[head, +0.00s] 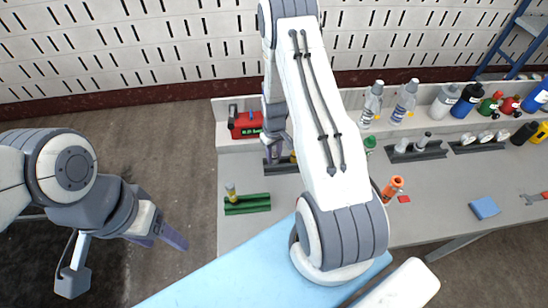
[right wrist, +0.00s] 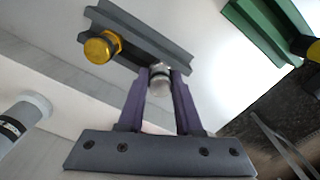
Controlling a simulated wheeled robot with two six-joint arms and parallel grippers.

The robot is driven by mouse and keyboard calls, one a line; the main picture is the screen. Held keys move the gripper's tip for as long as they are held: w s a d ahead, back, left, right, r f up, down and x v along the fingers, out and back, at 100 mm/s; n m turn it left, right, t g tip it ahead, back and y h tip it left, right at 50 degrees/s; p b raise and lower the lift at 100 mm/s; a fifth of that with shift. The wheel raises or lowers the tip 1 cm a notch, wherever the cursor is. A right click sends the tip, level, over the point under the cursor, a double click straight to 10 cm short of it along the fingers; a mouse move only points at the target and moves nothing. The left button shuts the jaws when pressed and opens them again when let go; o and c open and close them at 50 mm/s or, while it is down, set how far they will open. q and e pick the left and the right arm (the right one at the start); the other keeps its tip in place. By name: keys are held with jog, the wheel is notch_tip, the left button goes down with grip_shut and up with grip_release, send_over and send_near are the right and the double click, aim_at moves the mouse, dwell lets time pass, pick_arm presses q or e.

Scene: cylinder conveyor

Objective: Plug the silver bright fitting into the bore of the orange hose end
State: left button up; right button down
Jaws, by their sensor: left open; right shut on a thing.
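My right gripper (right wrist: 160,85) is shut on the silver fitting (right wrist: 160,77), whose bright round end shows between the purple fingers in the right wrist view. The fitting is over or in a dark grey grooved rack (right wrist: 128,22); I cannot tell if it is clear of it. In the head view my right gripper (head: 274,153) is partly covered by my own arm and the fitting is not clear. An orange piece (head: 392,188), probably the hose end, is on the bench right of my arm; its bore is not clear. My left gripper (head: 160,236) is open and empty, left of the bench.
A gold fitting (right wrist: 103,47) sits at the rack beside the silver one. A green rack (head: 247,207) is at the bench's left. A red toolbox (head: 246,125) stands behind. Bottles (head: 405,102) line the back right. A blue block (head: 485,208) lies on clear bench at right.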

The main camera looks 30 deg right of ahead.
jog(key=shift+r, duration=0.1)
jog(key=shift+r, duration=0.55)
jog(key=s+d+r+b, duration=0.3)
jog(key=s+d+r, duration=0.3)
jog(key=d+r, duration=0.45)
jog(key=s+d+r+m+p, duration=0.2)
jog(key=s+d+p, duration=0.2)
jog(key=s, duration=0.8)
jog(key=s+d+r+m+p, duration=0.1)
jog(key=s+d+p, duration=0.3)
jog(key=s+d, duration=0.4)
jog(key=s+m, duration=0.1)
jog(key=s, duration=0.4)
jog(key=shift+s+d+r+m, duration=0.25)
jog(key=shift+d+r+m, duration=0.05)
jog(key=shift+r, duration=0.1)
